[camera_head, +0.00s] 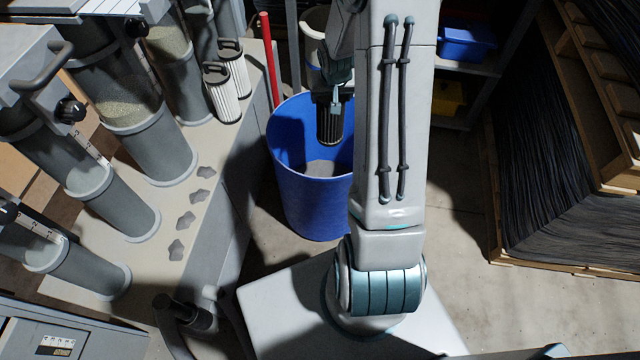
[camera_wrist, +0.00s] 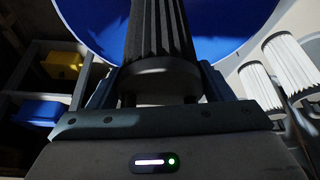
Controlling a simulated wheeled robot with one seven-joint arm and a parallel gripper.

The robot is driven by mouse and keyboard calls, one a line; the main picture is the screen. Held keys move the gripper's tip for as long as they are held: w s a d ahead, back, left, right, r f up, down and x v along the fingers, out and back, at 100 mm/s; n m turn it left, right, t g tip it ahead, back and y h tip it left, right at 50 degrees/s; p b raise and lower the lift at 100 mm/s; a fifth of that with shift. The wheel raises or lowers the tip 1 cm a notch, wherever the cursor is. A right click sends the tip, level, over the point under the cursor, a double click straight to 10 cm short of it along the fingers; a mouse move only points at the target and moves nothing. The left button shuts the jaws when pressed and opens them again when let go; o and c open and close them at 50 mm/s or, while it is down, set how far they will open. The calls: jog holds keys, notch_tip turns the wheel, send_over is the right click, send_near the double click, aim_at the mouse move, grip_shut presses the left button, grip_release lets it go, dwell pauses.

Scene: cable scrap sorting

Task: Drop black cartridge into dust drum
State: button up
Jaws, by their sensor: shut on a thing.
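The black cartridge (camera_head: 330,126) is a dark pleated cylinder. It hangs upright over the mouth of the blue dust drum (camera_head: 312,205), with grey dust visible at the drum's bottom. My gripper (camera_head: 336,92) is shut on the cartridge's upper end, above the drum opening. In the wrist view the cartridge (camera_wrist: 160,35) sticks out from between the fingers of my gripper (camera_wrist: 160,90), with the blue drum (camera_wrist: 225,25) behind it. My arm hides the drum's right side in the head view.
White pleated cartridges (camera_head: 221,95) stand on the grey bench (camera_head: 225,150) left of the drum, beside several grey cylinders. A red pole (camera_head: 270,60) rises behind the drum. A shelf with a blue bin (camera_head: 466,42) and yellow bin (camera_head: 447,97) stands at back right.

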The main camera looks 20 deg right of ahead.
jog(key=o, duration=1.8)
jog(key=shift+c, duration=0.2)
jog(key=shift+r, duration=0.1)
jog(key=p+v, duration=0.2)
jog(key=v, duration=1.1)
jog(key=shift+r+p, duration=0.35)
jog(key=shift+s+a, duration=0.1)
jog(key=shift+a, duration=0.05)
